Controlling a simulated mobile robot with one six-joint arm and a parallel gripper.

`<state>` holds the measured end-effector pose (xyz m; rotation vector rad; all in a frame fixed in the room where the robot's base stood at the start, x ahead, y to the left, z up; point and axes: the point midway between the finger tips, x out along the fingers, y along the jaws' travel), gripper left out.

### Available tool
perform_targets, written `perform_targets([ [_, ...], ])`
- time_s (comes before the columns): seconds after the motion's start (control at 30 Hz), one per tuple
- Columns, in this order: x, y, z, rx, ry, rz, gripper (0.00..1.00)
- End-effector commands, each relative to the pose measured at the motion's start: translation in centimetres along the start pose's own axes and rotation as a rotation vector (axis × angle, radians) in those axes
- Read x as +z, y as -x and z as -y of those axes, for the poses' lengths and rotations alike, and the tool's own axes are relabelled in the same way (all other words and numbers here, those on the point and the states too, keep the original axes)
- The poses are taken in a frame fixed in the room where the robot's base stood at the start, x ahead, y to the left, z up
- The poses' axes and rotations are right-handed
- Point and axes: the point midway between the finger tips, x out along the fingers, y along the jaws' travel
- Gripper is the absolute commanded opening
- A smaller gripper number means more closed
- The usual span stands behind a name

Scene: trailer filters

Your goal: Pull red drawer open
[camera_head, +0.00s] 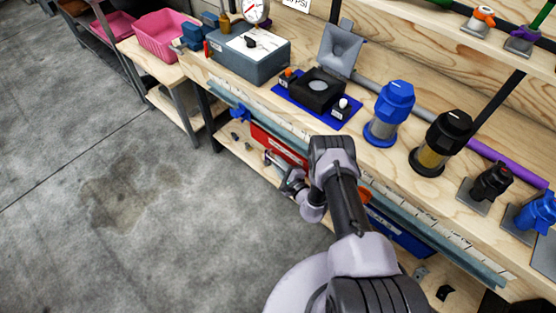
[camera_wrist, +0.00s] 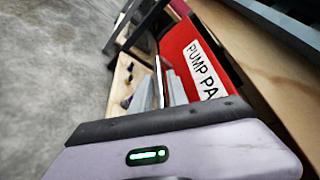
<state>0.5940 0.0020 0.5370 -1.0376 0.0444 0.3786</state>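The red drawer (camera_head: 276,146) sits under the front edge of the workbench, partly hidden by my arm. In the wrist view its red front (camera_wrist: 187,45) fills the upper middle, with a white label reading "PUMP PA", the rest cut off. A thin silver bar, which looks like the handle, runs along the front (camera_wrist: 158,82). My gripper (camera_head: 284,176) is low, close in front of the drawer. In the wrist view, grey finger parts (camera_wrist: 175,88) show beside the bar. I cannot tell whether they touch or enclose it, or how far apart the fingers are.
A blue drawer (camera_head: 400,230) is under the bench to the right. The bench top (camera_head: 300,118) holds a grey box (camera_head: 250,60), a black block on a blue mat and several filters. A lower shelf (camera_head: 235,150) carries small parts. Open concrete floor lies left.

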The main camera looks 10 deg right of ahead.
Motion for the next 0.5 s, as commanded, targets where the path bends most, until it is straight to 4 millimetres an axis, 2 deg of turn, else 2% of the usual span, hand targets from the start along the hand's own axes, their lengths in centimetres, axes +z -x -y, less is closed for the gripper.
perform_targets([
  [0.13, 0.0, 0.0, 0.01, 0.0, 0.0, 0.0, 0.2],
  [0.23, 0.0, -0.01, 0.02, 0.0, 0.0, 0.0, 0.02],
  [0.27, 0.0, -0.01, 0.02, 0.0, 0.0, 0.0, 0.0],
  [0.5, 0.0, -0.01, 0.01, 0.0, 0.0, 0.0, 0.0],
])
